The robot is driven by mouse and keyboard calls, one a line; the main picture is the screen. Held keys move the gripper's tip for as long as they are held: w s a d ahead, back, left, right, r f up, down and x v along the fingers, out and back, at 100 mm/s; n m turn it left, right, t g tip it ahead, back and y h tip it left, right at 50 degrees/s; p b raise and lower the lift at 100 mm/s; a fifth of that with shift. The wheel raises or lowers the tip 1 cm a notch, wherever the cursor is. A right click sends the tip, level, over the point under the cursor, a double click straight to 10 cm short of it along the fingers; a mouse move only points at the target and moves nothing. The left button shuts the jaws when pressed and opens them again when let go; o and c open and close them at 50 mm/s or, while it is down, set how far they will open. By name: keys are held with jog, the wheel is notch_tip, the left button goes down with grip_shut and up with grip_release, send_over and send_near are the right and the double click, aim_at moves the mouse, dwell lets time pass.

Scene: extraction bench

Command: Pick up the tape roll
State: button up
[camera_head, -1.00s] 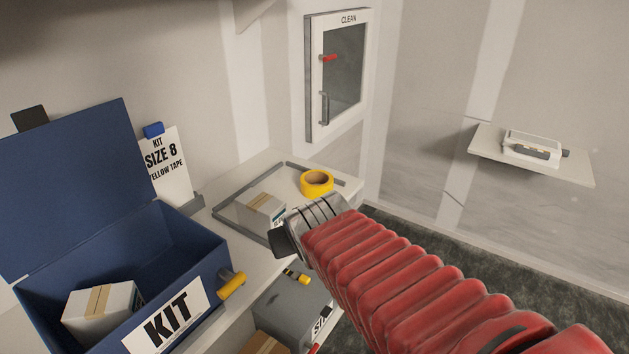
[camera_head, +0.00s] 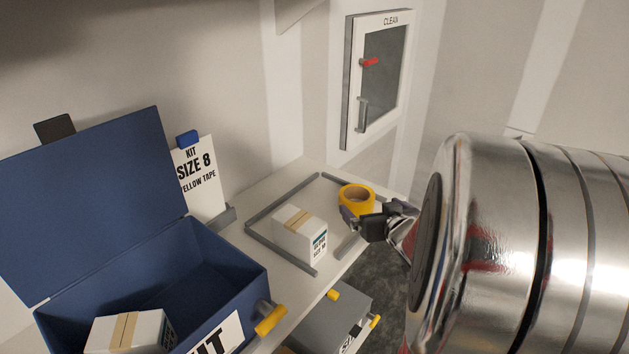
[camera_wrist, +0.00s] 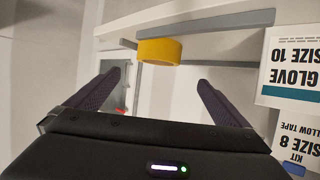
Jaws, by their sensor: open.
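The yellow tape roll (camera_head: 356,197) lies flat on the bench at the far right corner of a grey frame. My gripper (camera_head: 362,222) is just in front of it, at the bench edge in the head view, and partly covers the roll's lower side. In the wrist view the tape roll (camera_wrist: 160,51) is ahead of the two dark fingers, a little above the gap between their tips. My gripper (camera_wrist: 158,78) has its fingers spread apart with nothing between them. Whether a finger touches the roll cannot be told.
A white carton (camera_head: 300,234) stands inside the grey frame (camera_head: 262,243), left of the roll; its label shows in the wrist view. An open blue kit box (camera_head: 225,275) with a box inside stands at the left. A grey case (camera_head: 325,315) is below. A CLEAN cabinet (camera_head: 378,80) hangs behind.

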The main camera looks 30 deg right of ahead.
aim_at(362, 204)
jog(key=shift+s+d, duration=0.1)
jog(key=shift+x, duration=4.3)
jog(key=shift+x, duration=2.6)
jog(key=shift+d, duration=0.1)
jog(key=shift+c, duration=0.5)
jog(key=c, duration=1)
